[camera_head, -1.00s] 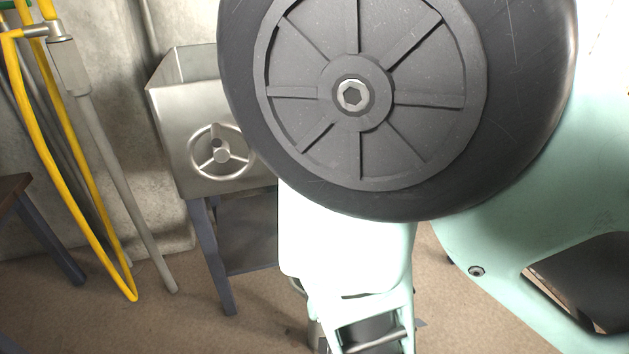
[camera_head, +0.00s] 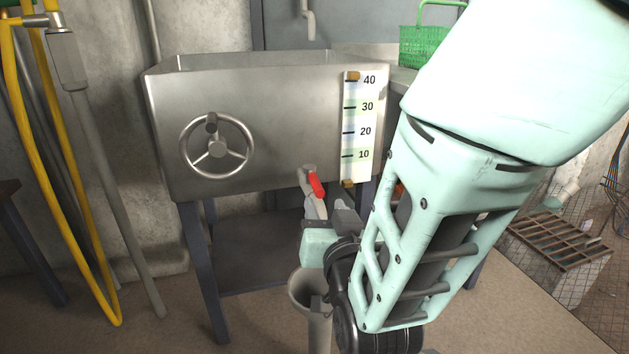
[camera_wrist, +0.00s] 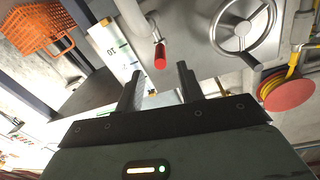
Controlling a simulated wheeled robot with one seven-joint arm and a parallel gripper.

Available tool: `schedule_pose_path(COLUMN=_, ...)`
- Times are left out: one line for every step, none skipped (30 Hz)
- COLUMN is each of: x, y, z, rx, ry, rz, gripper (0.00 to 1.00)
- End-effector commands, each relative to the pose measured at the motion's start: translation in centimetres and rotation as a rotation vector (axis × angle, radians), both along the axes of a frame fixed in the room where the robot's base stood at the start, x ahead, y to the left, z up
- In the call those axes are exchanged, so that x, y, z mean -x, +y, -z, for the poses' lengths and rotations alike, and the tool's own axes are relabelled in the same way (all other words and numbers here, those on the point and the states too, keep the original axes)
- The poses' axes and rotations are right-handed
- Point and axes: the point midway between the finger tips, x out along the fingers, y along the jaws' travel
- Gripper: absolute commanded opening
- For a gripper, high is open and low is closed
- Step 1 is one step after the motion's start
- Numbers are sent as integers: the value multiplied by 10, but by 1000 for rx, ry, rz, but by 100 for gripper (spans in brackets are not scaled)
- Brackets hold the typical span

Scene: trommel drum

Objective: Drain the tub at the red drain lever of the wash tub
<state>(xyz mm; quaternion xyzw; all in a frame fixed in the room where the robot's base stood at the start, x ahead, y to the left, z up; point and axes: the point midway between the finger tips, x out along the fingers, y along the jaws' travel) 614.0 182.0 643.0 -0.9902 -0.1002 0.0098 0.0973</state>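The wash tub (camera_head: 255,110) is a grey metal tub on dark legs. Its red drain lever (camera_head: 317,185) sits on a pale spout under the tub's front, near the level scale. In the wrist view the red lever (camera_wrist: 160,56) shows end-on, just beyond and between my fingertips, apart from them. My gripper (camera_wrist: 160,78) is open and empty, with its two dark fingers spread. In the head view my gripper (camera_head: 343,212) is just below and right of the lever, partly hidden by my wrist.
A scale (camera_head: 360,130) marked 10 to 40 and a handwheel (camera_head: 216,146) are on the tub's front. A grey open pipe (camera_head: 304,287) stands below the spout. A yellow hose (camera_head: 45,170) hangs at left. A green basket (camera_head: 422,45) is behind right.

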Motion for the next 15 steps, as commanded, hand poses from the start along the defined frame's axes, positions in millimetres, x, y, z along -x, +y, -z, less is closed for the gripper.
schedule_pose_path(x=-12, y=2, z=2, rx=-3, ry=-2, rz=4, gripper=38)
schedule_pose_path(x=-18, y=3, z=2, rx=-3, ry=-3, rz=4, gripper=38)
schedule_pose_path(x=-26, y=5, z=2, rx=-1, ry=-2, rz=4, gripper=38)
schedule_pose_path(x=-32, y=6, z=2, rx=-2, ry=-3, rz=3, gripper=38)
schedule_pose_path(x=-38, y=7, z=2, rx=-1, ry=-2, rz=3, gripper=38)
schedule_pose_path(x=-45, y=9, z=2, rx=-2, ry=-2, rz=3, gripper=38)
schedule_pose_path(x=-50, y=10, z=2, rx=-2, ry=-2, rz=3, gripper=38)
schedule_pose_path(x=-55, y=11, z=2, rx=-2, ry=-2, rz=3, gripper=38)
schedule_pose_path(x=-61, y=12, z=2, rx=-1, ry=-2, rz=1, gripper=38)
schedule_pose_path(x=-65, y=13, z=2, rx=-2, ry=-2, rz=2, gripper=38)
schedule_pose_path(x=-69, y=14, z=2, rx=-1, ry=-2, rz=1, gripper=38)
schedule_pose_path(x=-73, y=15, z=2, rx=-1, ry=-1, rz=1, gripper=38)
schedule_pose_path(x=-76, y=16, z=1, rx=-1, ry=-2, rz=1, gripper=38)
schedule_pose_path(x=-78, y=16, z=1, rx=-1, ry=-2, rz=0, gripper=38)
schedule_pose_path(x=-80, y=17, z=1, rx=0, ry=0, rz=0, gripper=38)
